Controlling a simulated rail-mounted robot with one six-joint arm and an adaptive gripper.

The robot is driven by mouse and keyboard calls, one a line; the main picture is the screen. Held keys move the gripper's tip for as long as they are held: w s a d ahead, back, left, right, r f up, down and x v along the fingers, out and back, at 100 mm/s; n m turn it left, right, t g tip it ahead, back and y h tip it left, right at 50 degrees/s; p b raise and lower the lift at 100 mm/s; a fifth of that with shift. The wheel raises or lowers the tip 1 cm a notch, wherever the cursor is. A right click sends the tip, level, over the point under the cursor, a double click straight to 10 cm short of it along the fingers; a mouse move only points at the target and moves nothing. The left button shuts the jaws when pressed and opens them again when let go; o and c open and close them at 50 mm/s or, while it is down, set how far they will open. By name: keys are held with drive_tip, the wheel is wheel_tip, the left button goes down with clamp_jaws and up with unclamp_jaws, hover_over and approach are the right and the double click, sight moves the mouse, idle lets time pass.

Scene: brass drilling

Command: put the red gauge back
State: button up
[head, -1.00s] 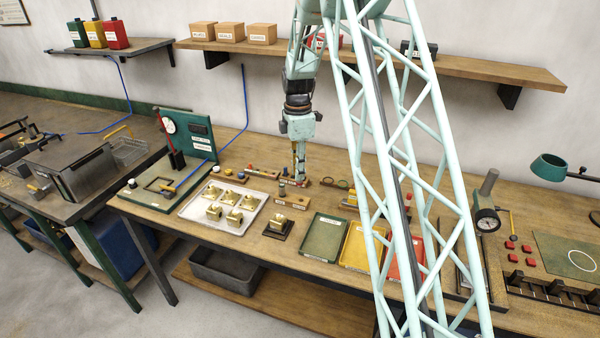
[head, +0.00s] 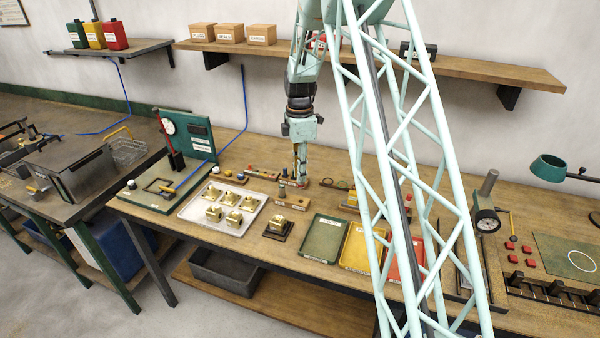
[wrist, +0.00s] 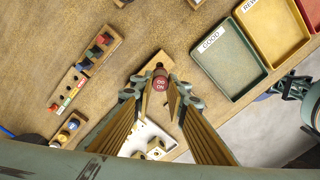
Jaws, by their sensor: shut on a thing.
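The red gauge (wrist: 160,82), a small red cylinder with white lettering and a dark end, is between the fingers of my gripper (wrist: 160,92) in the wrist view. My gripper is shut on it. A wooden block (wrist: 153,68) lies beneath or just behind the gauge; I cannot tell whether the gauge is seated in it or above it. In the head view my gripper (head: 300,182) points down at the wooden holders at the back middle of the bench, and the gauge is too small to make out there.
A rack of coloured plugs (wrist: 86,66) lies left of my gripper in the wrist view. A pale tray (head: 190,212) with several brass parts is to the left in the head view. A green tray (head: 318,256) and a yellow tray (head: 358,262) stand to the right.

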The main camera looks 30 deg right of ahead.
drive_tip(key=shift+f+b, duration=0.95)
drive_tip(key=shift+f, duration=1.25)
drive_tip(key=shift+f+b, duration=1)
drive_tip(key=shift+f, duration=0.55)
idle(4.2)
